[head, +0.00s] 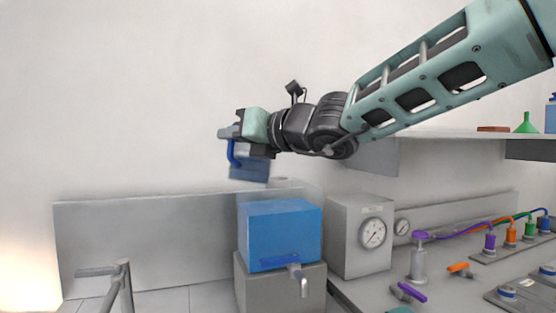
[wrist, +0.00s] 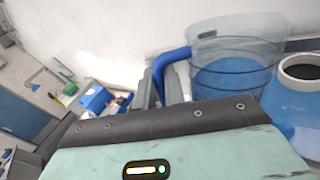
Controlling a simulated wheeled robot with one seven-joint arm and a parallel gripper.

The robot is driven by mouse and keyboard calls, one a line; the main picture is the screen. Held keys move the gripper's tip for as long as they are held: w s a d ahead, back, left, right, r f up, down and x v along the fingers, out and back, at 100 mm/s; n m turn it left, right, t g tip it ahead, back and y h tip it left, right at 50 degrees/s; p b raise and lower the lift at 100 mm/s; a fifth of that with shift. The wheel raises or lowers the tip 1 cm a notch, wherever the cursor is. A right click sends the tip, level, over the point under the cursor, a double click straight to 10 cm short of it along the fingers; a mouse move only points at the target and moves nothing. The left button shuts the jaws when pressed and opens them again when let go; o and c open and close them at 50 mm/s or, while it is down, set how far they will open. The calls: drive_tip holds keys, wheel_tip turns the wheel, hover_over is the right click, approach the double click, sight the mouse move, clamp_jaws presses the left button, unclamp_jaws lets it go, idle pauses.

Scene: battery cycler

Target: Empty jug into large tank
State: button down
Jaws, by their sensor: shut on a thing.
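My gripper (head: 232,134) is shut on the blue handle (wrist: 170,64) of the jug (head: 250,170). The jug is held in the air, above and slightly left of the large tank (head: 280,234), with a clear gap between them. In the wrist view the clear jug (wrist: 235,45) holds blue liquid. It looks near upright there and slightly tilted in the head view. The tank is blue, with a tap (head: 299,281) at its front, and stands on a grey block. Its round dark opening (wrist: 304,69) shows right of the jug in the wrist view.
A grey gauge box (head: 360,236) stands right of the tank. Coloured hoses and fittings (head: 490,240) cover the bench farther right. A shelf (head: 460,135) with a green funnel (head: 526,123) is on the right wall. A metal rail (head: 122,280) stands front left.

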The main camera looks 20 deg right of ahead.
drive_tip(key=shift+w+d+r+m+p, duration=0.15)
drive_tip(key=shift+r+m+p, duration=0.15)
drive_tip(key=shift+r+p, duration=0.55)
drive_tip(key=w+d+m+p, duration=0.1)
drive_tip(key=p, duration=0.3)
drive_tip(key=w+d+r+m+p, duration=0.1)
drive_tip(key=m+p, duration=0.1)
drive_tip(key=p, duration=0.3)
drive_tip(key=shift+w+d+g, duration=0.4)
drive_tip(key=shift+w+d+f+p, duration=0.1)
drive_tip(key=shift+w+f+p, duration=0.1)
drive_tip(key=shift+p, duration=0.5)
drive_tip(key=m+p, duration=0.1)
drive_tip(key=p, duration=0.1)
drive_tip(key=d+p, duration=0.1)
drive_tip(key=p, duration=0.1)
drive_tip(key=shift+w+r+m, duration=0.2)
drive_tip(key=shift+w+m, duration=0.2)
drive_tip(key=shift+w+d+f+m+p, duration=0.15)
drive_tip(key=shift+m+p, duration=0.15)
drive_tip(key=shift+p, duration=0.4)
drive_tip(key=shift+w+d+m+g+p, duration=0.35)
drive_tip(key=shift+w+d+m+p, duration=0.3)
drive_tip(key=shift+p, duration=1.4)
drive_tip(key=shift+w+d+m+g+p, duration=0.4)
drive_tip(key=shift+m+p, duration=0.45)
drive_tip(key=shift+p, duration=1.2)
drive_tip(key=shift+w+d+m+y+p, duration=0.2)
drive_tip(key=shift+w+m+y+p, duration=0.1)
drive_tip(key=shift+p, duration=0.55)
